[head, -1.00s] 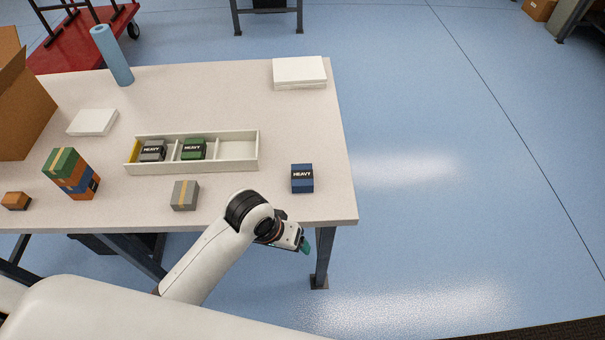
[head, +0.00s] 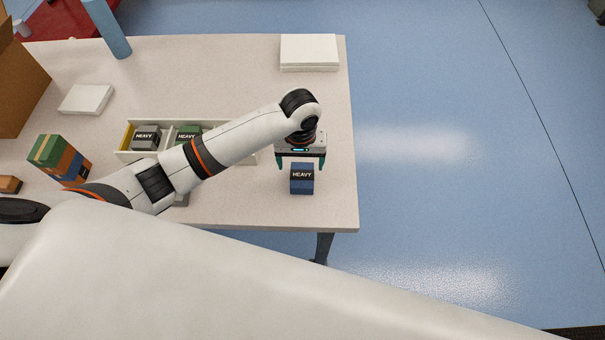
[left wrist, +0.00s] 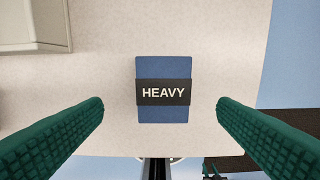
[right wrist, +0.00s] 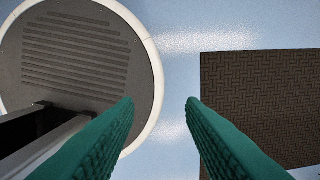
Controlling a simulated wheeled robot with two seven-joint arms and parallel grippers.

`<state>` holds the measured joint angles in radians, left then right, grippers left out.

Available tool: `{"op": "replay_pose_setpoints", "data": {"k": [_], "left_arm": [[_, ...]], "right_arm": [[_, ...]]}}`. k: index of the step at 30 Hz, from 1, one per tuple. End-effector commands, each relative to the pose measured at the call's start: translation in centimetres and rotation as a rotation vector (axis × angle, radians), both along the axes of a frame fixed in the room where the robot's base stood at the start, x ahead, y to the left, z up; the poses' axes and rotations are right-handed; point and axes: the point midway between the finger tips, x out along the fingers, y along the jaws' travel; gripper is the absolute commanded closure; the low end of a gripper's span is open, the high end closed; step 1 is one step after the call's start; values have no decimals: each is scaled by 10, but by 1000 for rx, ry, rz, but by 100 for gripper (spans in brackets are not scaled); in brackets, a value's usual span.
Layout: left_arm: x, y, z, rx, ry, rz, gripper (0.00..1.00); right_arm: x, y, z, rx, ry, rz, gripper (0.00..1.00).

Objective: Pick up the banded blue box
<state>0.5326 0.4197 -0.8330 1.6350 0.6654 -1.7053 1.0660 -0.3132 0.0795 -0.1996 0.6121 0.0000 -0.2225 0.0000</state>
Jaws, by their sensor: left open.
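The blue box (head: 302,185) with a black band reading HEAVY sits on the table near its right front corner. It also shows in the left wrist view (left wrist: 163,66), centred between the fingers. My left gripper (head: 301,165) is open and empty above the box, with its two green fingers to either side and apart from it. My right gripper (right wrist: 160,100) is open and empty, over the floor in the right wrist view; it does not show in the head view.
A white divided tray (head: 250,158) holds a grey and a green HEAVY box, partly hidden behind my left arm. A stack of coloured boxes (head: 50,150) stands at left. White slabs (head: 309,52) lie at the back right. The table's right edge is close to the blue box.

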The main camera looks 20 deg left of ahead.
Motion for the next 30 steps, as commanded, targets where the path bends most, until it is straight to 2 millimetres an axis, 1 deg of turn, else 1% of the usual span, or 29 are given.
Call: {"op": "replay_pose_setpoints", "data": {"k": [1, 2, 5, 8, 9, 12, 14, 16, 19, 24, 26, 28, 30], "left_arm": [[0, 0, -7, 1, 2, 0, 18], [0, 0, -11, 0, 2, 1, 18], [0, 0, -19, -1, 0, 0, 18], [-1, -1, -25, 0, 1, -1, 18], [-1, -1, -28, 0, 1, -1, 18], [-3, -3, -43, 1, 2, 0, 18], [-4, -3, -53, 1, 1, 0, 18], [-3, -3, -63, 0, 0, 0, 18], [-3, -3, -71, 0, -1, -1, 18], [-3, -3, -73, -1, -2, -2, 18], [-3, -3, -73, -1, -2, -2, 18], [-3, -3, -73, -1, -2, -2, 26], [-3, -3, -73, -1, -2, -2, 38]], "right_arm": [[-8, 0, 1, -1, 12, 0, 64], [-11, 0, 2, -1, 16, 0, 64], [-11, 0, 2, -1, 15, 0, 64], [5, 0, 4, 0, -6, 0, 64], [13, 1, 7, 2, -19, 0, 64], [28, 2, 14, 5, -45, 1, 64], [31, 2, 16, 5, -49, 1, 64], [30, 2, 15, 5, -47, 1, 64], [24, 2, 15, 4, -38, 1, 64], [12, 1, 14, 2, -20, 1, 64], [10, 1, 13, 3, -17, 1, 64], [10, 1, 13, 2, -16, 1, 64], [10, 1, 13, 2, -16, 1, 64]]}}
